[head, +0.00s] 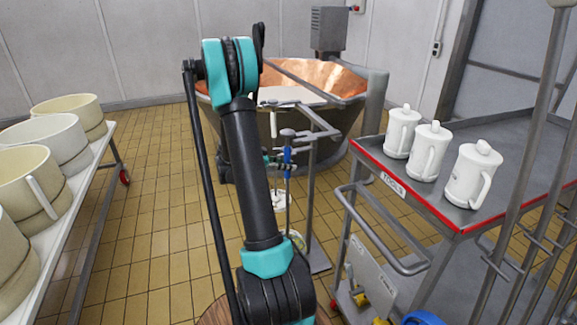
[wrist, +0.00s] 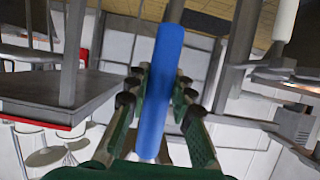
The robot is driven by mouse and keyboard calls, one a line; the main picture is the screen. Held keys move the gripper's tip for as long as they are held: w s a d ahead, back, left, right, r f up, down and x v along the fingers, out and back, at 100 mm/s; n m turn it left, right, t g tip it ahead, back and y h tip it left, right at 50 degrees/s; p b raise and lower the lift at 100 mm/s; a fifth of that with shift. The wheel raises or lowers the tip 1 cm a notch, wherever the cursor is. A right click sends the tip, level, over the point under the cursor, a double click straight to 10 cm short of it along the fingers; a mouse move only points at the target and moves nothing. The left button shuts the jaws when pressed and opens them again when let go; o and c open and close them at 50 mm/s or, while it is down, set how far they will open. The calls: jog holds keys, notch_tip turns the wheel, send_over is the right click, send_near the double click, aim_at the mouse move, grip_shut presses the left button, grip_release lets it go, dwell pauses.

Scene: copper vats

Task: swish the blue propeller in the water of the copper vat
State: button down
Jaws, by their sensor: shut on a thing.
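The blue propeller's blue handle (head: 288,158) is upright in the head view, in front of the copper vat. My gripper (head: 280,161) is shut around this handle. In the wrist view the blue handle (wrist: 160,85) runs between the green fingers of my gripper (wrist: 160,90). The propeller end cannot be made out clearly. The copper vat (head: 318,75) stands behind, with a pale surface (head: 285,96) inside it. My arm hides part of the vat's left side. The handle is in front of the vat, apart from the water as far as I can see.
A grey post with a bracket (head: 314,130) stands close to the right of my gripper. A red-edged tool cart (head: 425,195) with white jugs (head: 428,152) is at the right. A shelf with cream tubs (head: 45,145) is at the left.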

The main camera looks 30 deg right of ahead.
jog(key=w+a, duration=0.2)
jog(key=a, duration=0.6)
jog(key=shift+a+r, duration=0.35)
jog(key=shift+r, duration=0.05)
dwell(0.3)
